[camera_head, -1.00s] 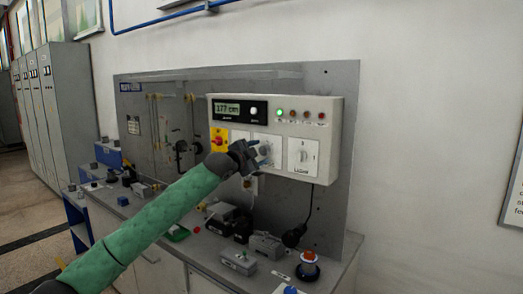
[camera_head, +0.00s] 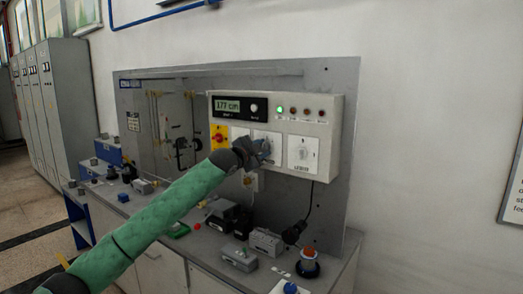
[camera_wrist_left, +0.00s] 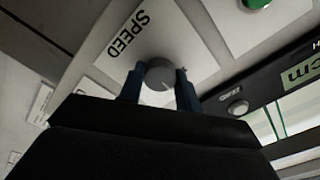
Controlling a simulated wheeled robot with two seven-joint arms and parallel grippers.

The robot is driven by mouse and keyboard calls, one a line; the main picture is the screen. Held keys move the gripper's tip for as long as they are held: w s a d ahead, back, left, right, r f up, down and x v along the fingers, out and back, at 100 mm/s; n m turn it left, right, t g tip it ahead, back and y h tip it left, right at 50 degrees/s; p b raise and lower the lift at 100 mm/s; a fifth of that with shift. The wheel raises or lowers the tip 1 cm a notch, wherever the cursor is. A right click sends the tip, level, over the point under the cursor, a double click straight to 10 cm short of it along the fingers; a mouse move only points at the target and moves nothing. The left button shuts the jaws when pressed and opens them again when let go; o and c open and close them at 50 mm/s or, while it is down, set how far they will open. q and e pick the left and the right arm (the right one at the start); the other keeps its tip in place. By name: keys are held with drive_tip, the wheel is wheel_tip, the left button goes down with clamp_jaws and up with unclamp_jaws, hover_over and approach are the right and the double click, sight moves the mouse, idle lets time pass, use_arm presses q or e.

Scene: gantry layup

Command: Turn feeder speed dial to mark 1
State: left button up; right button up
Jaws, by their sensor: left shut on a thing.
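The feeder speed dial (camera_wrist_left: 160,75) is a round grey knob with a pale pointer line, on a white plate marked SPEED (camera_wrist_left: 112,52) in the left wrist view. My left gripper (camera_wrist_left: 160,88) has its blue fingers on both sides of the knob and is shut on it. In the head view my left gripper (camera_head: 262,150) is at the control box (camera_head: 320,170), in front of the dial's plate (camera_head: 268,138), and hides much of the dial. The mark numbers around the dial cannot be read. My right gripper is not in view.
A display (camera_head: 228,106) reads 177 cm, with a lit green lamp (camera_head: 279,111) beside it. A second dial (camera_head: 302,150) sits right of the speed dial, and a red-and-yellow switch (camera_head: 219,137) sits left. The bench below holds several small devices and a red-topped button (camera_head: 309,256).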

use_arm(q)
drive_tip(key=shift+f, duration=0.1)
drive_tip(key=shift+n+p, duration=0.3)
drive_tip(key=shift+n, duration=0.8)
drive_tip(key=n, duration=0.3)
drive_tip(key=shift+p, duration=0.4)
drive_tip(key=shift+n, duration=1.2)
drive_tip(key=shift+n+p, duration=0.4)
drive_tip(key=shift+n, duration=0.4)
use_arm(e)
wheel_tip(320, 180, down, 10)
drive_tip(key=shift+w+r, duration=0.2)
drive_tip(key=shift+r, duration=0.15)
use_arm(q)
drive_tip(key=o, duration=1)
